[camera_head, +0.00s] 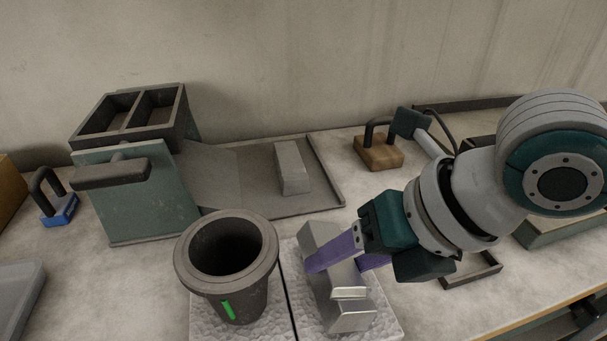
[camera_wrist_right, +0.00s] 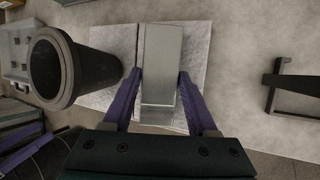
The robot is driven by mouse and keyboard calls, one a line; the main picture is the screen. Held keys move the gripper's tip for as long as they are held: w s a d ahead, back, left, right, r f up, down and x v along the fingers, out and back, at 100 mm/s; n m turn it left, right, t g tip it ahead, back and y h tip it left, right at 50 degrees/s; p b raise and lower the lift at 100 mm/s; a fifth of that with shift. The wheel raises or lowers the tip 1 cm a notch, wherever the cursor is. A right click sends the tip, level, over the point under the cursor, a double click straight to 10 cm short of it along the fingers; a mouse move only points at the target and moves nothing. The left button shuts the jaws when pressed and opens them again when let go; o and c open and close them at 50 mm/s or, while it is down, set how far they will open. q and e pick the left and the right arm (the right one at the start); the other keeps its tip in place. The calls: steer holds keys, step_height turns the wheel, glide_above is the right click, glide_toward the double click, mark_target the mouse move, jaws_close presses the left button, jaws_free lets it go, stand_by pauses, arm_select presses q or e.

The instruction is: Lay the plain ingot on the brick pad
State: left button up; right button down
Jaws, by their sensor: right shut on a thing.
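My right gripper (camera_head: 345,255) is shut on a grey metal ingot (camera_head: 349,279), with its purple fingers on either side of it. The ingot also shows between the fingers in the wrist view (camera_wrist_right: 161,55). It is over the right slab of the pale, rough brick pad (camera_head: 385,322); I cannot tell whether it touches the pad. Its near end looks stepped and shiny, and the gripper hides part of it. Another grey ingot (camera_head: 291,166) lies on the dark tray behind.
A dark crucible (camera_head: 238,290) with a green mark stands on the left slab, close beside the held ingot. A green box with a dark divided top (camera_head: 150,200) is at the back left. A wooden block with a handle (camera_head: 378,153) and a dark frame (camera_head: 484,273) are to the right.

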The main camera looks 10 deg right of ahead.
steer(key=shift+f, duration=0.1)
steer(key=shift+c, duration=0.9)
jaws_free()
